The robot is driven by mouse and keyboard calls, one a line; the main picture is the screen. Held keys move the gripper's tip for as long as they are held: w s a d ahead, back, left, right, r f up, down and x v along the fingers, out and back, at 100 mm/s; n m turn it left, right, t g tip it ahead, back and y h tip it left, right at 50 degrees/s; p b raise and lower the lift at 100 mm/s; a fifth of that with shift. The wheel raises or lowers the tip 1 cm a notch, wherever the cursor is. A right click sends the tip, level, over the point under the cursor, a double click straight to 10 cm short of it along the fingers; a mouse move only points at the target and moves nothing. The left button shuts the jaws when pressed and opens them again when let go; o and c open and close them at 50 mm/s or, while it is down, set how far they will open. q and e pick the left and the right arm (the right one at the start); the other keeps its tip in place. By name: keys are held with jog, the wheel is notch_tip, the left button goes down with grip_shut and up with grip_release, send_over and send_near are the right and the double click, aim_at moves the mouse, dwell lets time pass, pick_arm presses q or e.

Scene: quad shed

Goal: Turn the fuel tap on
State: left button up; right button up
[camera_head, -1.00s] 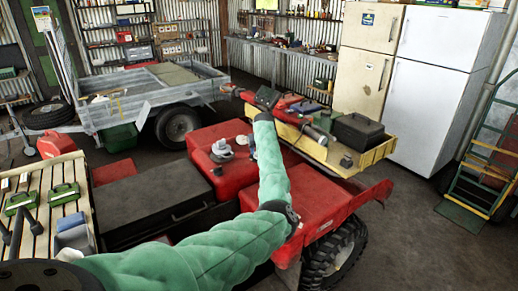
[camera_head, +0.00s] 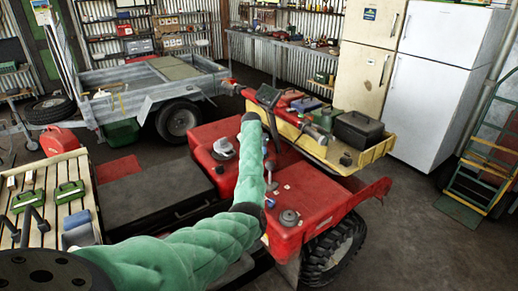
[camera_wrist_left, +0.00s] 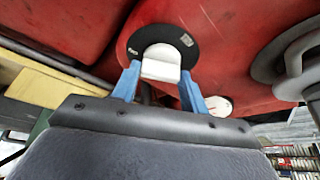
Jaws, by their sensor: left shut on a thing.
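The fuel tap (camera_wrist_left: 162,63) is a white lever on a round black plate with small white labels, set against the red bodywork (camera_wrist_left: 220,45). My left gripper (camera_wrist_left: 161,85) has two blue fingers, one on each side of the white lever, and is shut on it. In the head view my green-sleeved left arm reaches over the red quad (camera_head: 310,195). There the sleeve hides the tap and most of the gripper. My right gripper is in neither view.
A round grey fitting (camera_head: 289,217) sits on the red bodywork, and another grey part (camera_head: 223,148) stands left of my forearm. A yellow tray (camera_head: 355,160) holds a black case (camera_head: 358,130). A slatted wooden rack (camera_head: 66,166) with green cases is at left.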

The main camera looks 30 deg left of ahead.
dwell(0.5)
pick_arm(q)
jog(key=o, duration=1)
jog(key=shift+s+r+b, duration=0.2)
jog(key=shift+r+b, duration=0.15)
jog(key=shift+r, duration=0.1)
jog(key=b+v, duration=0.2)
jog(key=v, duration=0.5)
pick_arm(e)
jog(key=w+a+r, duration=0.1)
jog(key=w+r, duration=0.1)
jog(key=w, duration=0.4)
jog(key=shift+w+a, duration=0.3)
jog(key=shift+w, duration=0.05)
pick_arm(q)
jog(key=shift+f, duration=0.15)
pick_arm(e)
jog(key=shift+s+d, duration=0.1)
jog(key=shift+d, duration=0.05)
